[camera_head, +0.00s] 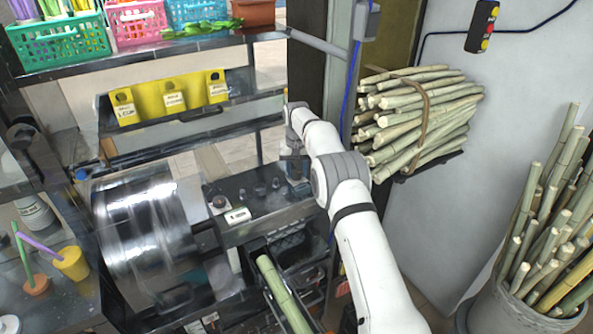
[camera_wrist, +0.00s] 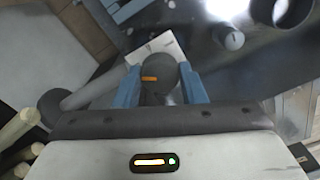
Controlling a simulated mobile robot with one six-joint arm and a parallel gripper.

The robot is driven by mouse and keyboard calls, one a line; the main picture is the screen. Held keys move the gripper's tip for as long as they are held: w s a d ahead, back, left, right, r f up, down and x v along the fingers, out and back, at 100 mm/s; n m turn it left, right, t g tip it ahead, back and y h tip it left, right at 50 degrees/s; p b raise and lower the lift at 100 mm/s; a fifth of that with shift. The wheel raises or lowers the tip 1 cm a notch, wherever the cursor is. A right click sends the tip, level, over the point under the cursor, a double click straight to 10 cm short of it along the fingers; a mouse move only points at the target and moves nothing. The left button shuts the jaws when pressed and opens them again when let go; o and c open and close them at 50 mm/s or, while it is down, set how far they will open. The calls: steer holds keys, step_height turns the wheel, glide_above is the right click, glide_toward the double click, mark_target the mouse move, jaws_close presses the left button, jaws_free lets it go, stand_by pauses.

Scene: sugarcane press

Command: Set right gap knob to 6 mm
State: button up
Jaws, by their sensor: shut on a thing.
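The right gap knob (camera_wrist: 160,88) is a dark round knob with an orange mark, seen in the wrist view between the two blue fingers of my gripper (camera_wrist: 162,90). The fingers are shut on its sides. A pale label plate (camera_wrist: 158,47) lies just beyond the knob; I cannot read its marks. In the head view my gripper (camera_head: 292,172) is over the right end of the dark control panel (camera_head: 262,207) and hides the knob. I cannot read the gap setting.
A shiny steel drum (camera_head: 145,230) stands left. A cane stalk (camera_head: 283,295) lies in front.

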mark_target(296, 172)
steer(key=m, duration=0.5)
steer(key=shift+w+r+m, duration=0.1)
steer(key=shift+r+m, duration=0.05)
steer(key=shift+m, duration=0.15)
steer(key=m, duration=0.5)
steer(key=shift+m, duration=0.3)
steer(key=o, duration=1)
step_height(296, 172, up, 8)
steer(key=shift+f+b, duration=0.15)
steer(key=shift+b, duration=0.4)
steer(key=shift+f, duration=0.1)
